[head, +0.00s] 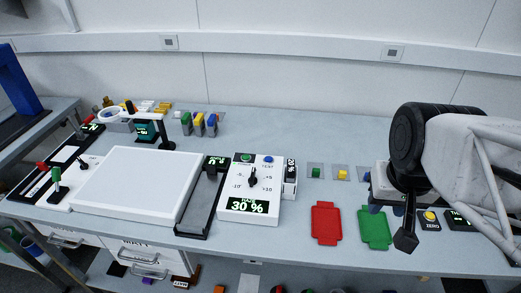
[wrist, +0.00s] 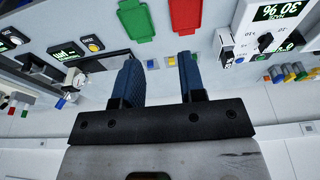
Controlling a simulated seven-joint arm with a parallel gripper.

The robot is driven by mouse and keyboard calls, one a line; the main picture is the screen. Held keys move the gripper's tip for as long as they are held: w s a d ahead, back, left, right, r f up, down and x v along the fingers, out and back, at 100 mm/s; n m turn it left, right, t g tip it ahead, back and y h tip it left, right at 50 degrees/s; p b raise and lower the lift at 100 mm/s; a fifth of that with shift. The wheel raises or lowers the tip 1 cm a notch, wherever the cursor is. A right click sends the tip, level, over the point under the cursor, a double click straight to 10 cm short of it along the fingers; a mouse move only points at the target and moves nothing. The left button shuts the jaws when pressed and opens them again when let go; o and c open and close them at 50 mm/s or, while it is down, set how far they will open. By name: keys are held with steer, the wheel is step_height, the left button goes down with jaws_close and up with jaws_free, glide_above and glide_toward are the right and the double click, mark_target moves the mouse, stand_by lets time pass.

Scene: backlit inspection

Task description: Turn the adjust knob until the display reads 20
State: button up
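The white control box (head: 234,188) stands on the bench at the centre of the head view. Its display (head: 247,206) reads RATE 30 %. The black adjust knob (head: 253,178) sits above the display, with marks such as -10, +5 and +10 around it. In the wrist view the box is upside down at the upper right, with its display (wrist: 275,12) and knob (wrist: 265,41). My gripper (wrist: 159,62) is open and empty, its two blue fingers apart. In the head view my gripper (head: 405,236) is well right of the box, touching nothing I can see.
A red tray (head: 326,223) and a green tray (head: 375,228) lie between the box and my gripper. A grey channel (head: 203,201) and a white panel (head: 135,185) are left of the box. A box with a yellow ZERO button (head: 430,216) is beside my gripper.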

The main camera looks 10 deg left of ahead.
steer(key=w+a, duration=0.5)
steer(key=w, duration=0.2)
steer(key=g, duration=0.3)
glide_above(252, 174)
steer(key=f, duration=1.1)
steer(key=shift+s+d+f, duration=0.1)
steer(key=shift+d+f, duration=0.15)
steer(key=shift+a+f, duration=0.1)
steer(key=shift+a, duration=0.15)
steer(key=shift+f, duration=0.15)
steer(key=shift+f, duration=3.8)
jaws_close()
